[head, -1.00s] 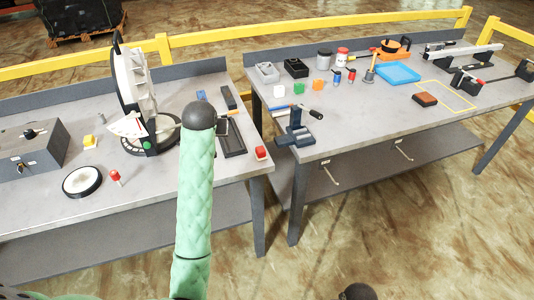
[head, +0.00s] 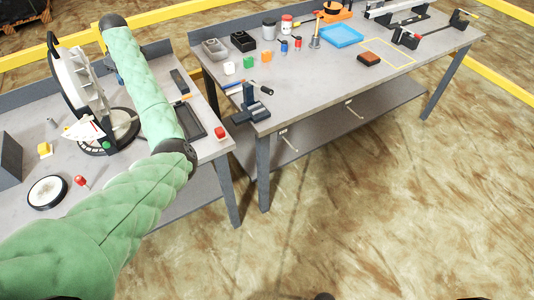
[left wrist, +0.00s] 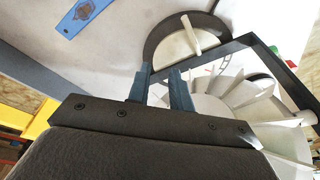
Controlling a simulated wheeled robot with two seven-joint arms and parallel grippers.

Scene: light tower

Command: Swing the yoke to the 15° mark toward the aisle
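The light tower stands on the left table. Its white finned lamp (head: 80,79) sits in a black yoke (head: 57,60) above a round base (head: 112,143) with a white scale fan (head: 84,130). The degree marks are too small to read. My left arm reaches past the lamp's right side; its gripper is hidden in the head view. In the left wrist view the two blue-grey fingers of my left gripper (left wrist: 161,72) are apart, with the black yoke bar (left wrist: 215,52) at their tips. A firm hold is not visible. My right gripper is out of view.
A round white-topped disc (head: 47,191), a red knob (head: 81,181) and a yellow block (head: 45,149) lie near the tower. The second table (head: 310,85) holds several tools.

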